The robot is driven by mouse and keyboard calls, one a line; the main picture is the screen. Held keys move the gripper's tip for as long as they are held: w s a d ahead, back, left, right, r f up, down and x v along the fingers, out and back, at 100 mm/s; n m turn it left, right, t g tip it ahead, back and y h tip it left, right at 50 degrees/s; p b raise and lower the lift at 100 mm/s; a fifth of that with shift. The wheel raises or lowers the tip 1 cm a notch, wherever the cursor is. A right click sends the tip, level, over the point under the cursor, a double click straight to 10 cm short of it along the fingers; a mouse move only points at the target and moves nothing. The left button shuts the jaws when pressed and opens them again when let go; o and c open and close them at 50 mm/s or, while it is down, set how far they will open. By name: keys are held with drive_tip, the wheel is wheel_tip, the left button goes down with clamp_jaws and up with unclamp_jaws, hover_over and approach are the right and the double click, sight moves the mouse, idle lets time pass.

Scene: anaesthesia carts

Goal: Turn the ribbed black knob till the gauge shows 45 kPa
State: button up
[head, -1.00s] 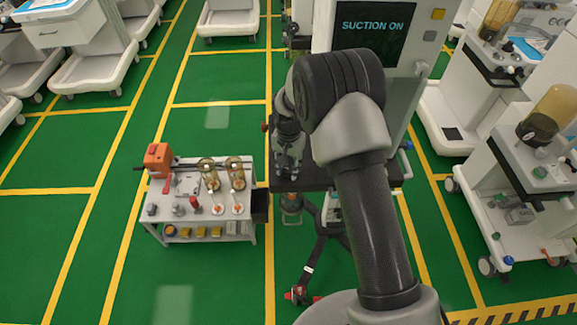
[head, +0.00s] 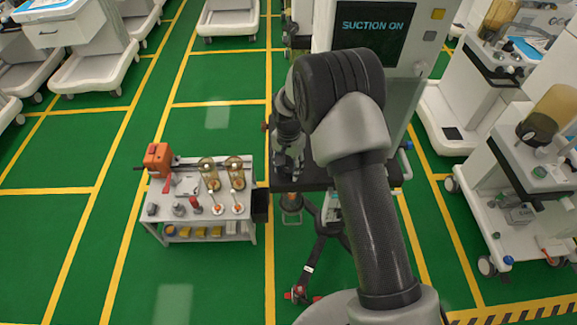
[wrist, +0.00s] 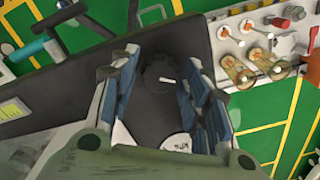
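The black knob (wrist: 158,72) with a short white mark sits on a dark surface in the wrist view, framed between the fingers of my gripper (wrist: 162,58). The fingers are apart, one on each side, with dark gaps between them and the knob; I cannot tell how far down they reach. My gripper (head: 287,168) also shows in the head view, pointing down over the dark shelf (head: 312,182) of the suction unit. Two pale pieces (wrist: 178,146) with small print show below the knob, partly covered by my gripper. I cannot read a gauge value. The screen (head: 375,27) reads "SUCTION ON".
A grey trolley (head: 240,226) with an orange device (head: 158,158), amber flasks and small knobs stands left of the shelf. White carts stand at the right. Green floor is clear in front of the trolley.

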drive_tip(key=shift+o, duration=0.5)
drive_tip(key=shift+r, duration=0.15)
wheel_tip(320, 180, up, 12)
idle(0.5)
wheel_tip(320, 180, up, 11)
drive_tip(key=n+t, duration=0.1)
hover_over(289, 168)
drive_tip(key=s+d, duration=0.4)
drive_tip(key=s, duration=0.1)
drive_tip(key=s+d+r+n+t, duration=0.1)
drive_tip(key=s+d+r+n, duration=0.15)
drive_tip(key=s+r, duration=0.55)
drive_tip(key=s+d+n+t, duration=0.1)
drive_tip(key=s+d, duration=0.1)
drive_tip(key=s, duration=0.8)
drive_tip(key=s+d+n+t, duration=0.1)
drive_tip(key=s+d, duration=0.2)
drive_tip(key=s, duration=0.7)
drive_tip(key=shift+r+n+t, duration=0.2)
drive_tip(key=shift+n+t, duration=0.1)
drive_tip(key=shift+n, duration=0.05)
